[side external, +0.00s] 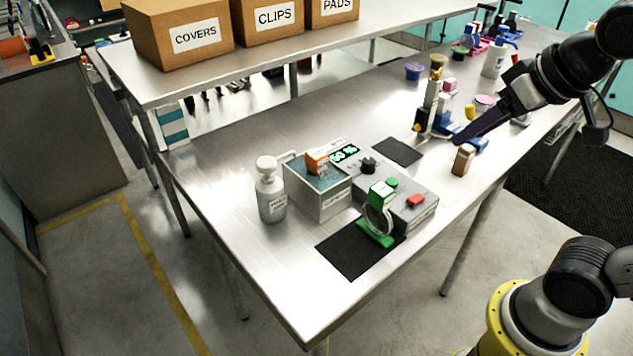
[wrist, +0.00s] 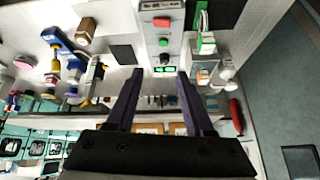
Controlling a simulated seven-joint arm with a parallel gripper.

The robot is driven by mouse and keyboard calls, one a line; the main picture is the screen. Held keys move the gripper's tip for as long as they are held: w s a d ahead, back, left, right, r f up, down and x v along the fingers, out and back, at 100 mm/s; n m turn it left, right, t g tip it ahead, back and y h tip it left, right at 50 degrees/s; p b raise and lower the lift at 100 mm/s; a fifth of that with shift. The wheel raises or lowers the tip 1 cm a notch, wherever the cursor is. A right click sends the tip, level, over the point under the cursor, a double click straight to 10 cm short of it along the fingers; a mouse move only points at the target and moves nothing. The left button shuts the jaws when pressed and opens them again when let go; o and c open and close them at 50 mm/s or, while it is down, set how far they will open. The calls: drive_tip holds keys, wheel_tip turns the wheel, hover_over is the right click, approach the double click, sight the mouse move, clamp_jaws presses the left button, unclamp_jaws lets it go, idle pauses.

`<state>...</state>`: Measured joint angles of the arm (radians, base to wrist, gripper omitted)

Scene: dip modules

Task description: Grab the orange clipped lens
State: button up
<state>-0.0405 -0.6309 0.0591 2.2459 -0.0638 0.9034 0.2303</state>
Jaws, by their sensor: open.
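The orange clipped lens (side external: 318,162) sits in the blue-topped grey bath box (side external: 318,201), its orange clip showing above the rim; its lower part is hidden. In the wrist view its clip (wrist: 203,74) shows small, right of my fingers. A green clipped lens (side external: 378,217) stands upright on a black mat at the front. My gripper (side external: 458,141) is open and empty, up above the right part of the table, well apart from the orange lens. In the wrist view both fingers (wrist: 158,73) are spread with nothing between them.
A grey control unit (side external: 408,212) with a green display and knobs adjoins the bath. A white bottle (side external: 270,190) stands close on its left. A wooden block (side external: 463,160), a microscope-like device (side external: 430,115) and several cups stand at right. Boxes (side external: 190,35) line the shelf behind.

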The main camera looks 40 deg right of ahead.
drive_tip(key=w+a+r, duration=0.2)
drive_tip(key=w+a, duration=0.1)
drive_tip(key=w, duration=0.5)
drive_tip(key=n+g, duration=0.2)
approach(319, 156)
drive_tip(key=f, duration=0.1)
drive_tip(key=x, duration=0.8)
drive_tip(key=shift+w, duration=0.15)
drive_tip(key=shift+w+x, duration=0.1)
drive_tip(key=shift+x, duration=1.35)
drive_tip(key=shift+w+x, duration=0.15)
drive_tip(key=shift+x, duration=1.3)
drive_tip(key=shift+r, duration=0.1)
clamp_jaws()
